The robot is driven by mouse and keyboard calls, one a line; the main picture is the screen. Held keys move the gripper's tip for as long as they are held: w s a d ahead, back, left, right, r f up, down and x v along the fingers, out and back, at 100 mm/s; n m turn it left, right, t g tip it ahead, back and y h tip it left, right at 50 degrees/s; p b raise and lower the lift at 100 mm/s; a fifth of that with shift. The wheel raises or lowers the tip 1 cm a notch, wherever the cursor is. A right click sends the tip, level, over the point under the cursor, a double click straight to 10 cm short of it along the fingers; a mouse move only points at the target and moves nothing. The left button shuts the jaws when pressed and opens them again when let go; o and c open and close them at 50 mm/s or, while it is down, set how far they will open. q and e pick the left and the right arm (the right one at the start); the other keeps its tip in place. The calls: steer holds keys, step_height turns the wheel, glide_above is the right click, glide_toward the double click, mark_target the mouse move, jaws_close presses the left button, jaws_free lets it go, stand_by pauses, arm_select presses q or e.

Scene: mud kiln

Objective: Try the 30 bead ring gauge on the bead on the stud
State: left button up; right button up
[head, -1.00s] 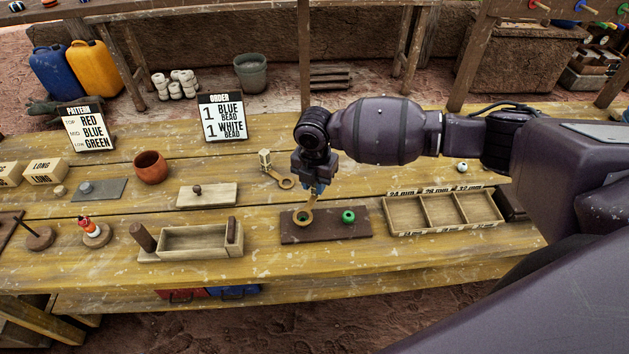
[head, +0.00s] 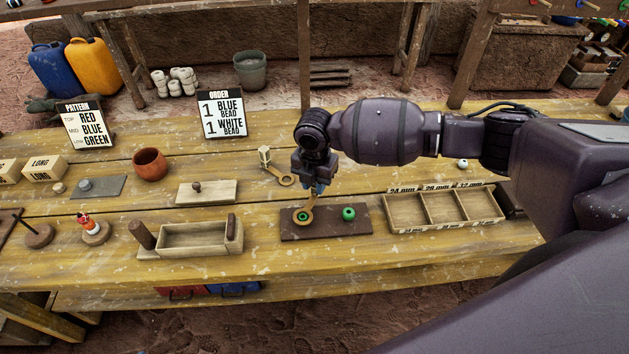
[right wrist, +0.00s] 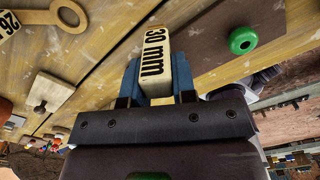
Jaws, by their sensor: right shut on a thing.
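My right gripper (head: 313,188) is shut on the 30 bead ring gauge (head: 308,209), over the dark board (head: 328,228). In the right wrist view the blue fingers (right wrist: 157,88) grip its pale handle, marked 30 mm (right wrist: 155,50). The gauge's ring is at the left of the board, with green showing inside it, seemingly the bead on the stud (head: 303,217). I cannot tell if the ring is around the bead or just above it. A second green bead (head: 348,214) sits on the board, also in the right wrist view (right wrist: 243,40). My left gripper is not in view.
Another ring gauge (head: 280,176), marked 26 in the right wrist view (right wrist: 60,14), lies behind the board. A three-compartment tray (head: 424,228) stands right of the board, a wooden trough (head: 190,253) left. A lidded-looking block with a knob (head: 215,192) is behind left.

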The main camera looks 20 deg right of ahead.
steer(key=shift+f, duration=0.65)
stand_by(0.4)
steer(key=shift+r, duration=0.1)
stand_by(0.8)
steer(key=shift+r+p, duration=2.45)
steer(key=shift+r, duration=0.5)
